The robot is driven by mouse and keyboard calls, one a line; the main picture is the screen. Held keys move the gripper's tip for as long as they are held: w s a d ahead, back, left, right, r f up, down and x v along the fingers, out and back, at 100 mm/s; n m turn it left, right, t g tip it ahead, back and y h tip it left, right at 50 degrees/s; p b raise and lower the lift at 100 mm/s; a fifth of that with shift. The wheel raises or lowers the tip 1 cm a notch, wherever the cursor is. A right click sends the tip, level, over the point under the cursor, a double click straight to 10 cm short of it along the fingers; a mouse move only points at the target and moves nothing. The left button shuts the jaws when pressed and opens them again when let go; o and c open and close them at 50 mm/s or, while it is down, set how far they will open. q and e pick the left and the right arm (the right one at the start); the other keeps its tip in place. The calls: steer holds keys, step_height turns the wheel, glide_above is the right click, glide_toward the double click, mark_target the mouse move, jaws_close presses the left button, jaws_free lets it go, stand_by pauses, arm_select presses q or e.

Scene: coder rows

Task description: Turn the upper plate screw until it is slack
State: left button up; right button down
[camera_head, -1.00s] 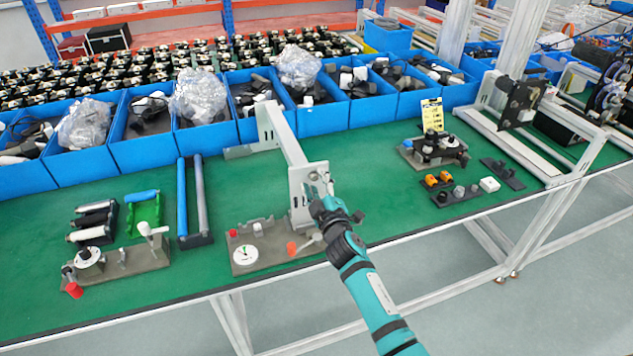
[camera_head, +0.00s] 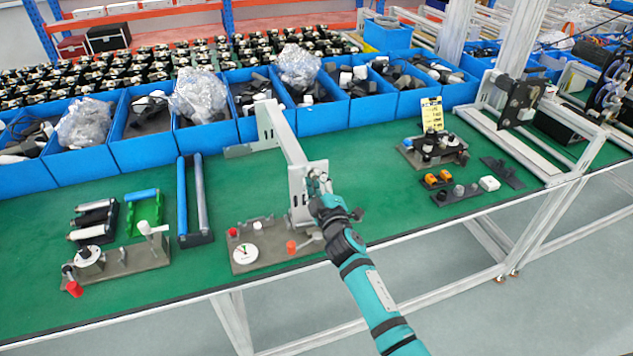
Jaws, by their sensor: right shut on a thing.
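A grey metal bracket (camera_head: 292,152) stands upright on the green bench, with a slotted end plate (camera_head: 299,205) facing the front. My right gripper (camera_head: 317,187) is at the upper right part of this end plate. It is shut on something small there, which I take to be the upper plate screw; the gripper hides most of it. How far the screw has turned cannot be seen. My left gripper is not in view.
A fixture base with a white dial (camera_head: 244,254) and a red knob (camera_head: 291,247) lies below the plate. Blue rollers (camera_head: 182,200) lie to the left. Blue bins (camera_head: 209,133) line the back.

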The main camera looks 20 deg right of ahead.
steer(key=n, duration=0.3)
steer(key=shift+f, duration=0.1)
steer(key=n, duration=0.3)
steer(key=shift+b, duration=0.35)
steer(key=n, duration=0.5)
steer(key=n+p, duration=0.1)
steer(key=n, duration=0.3)
steer(key=shift+n+p, duration=0.6)
steer(key=shift+n, duration=1.6)
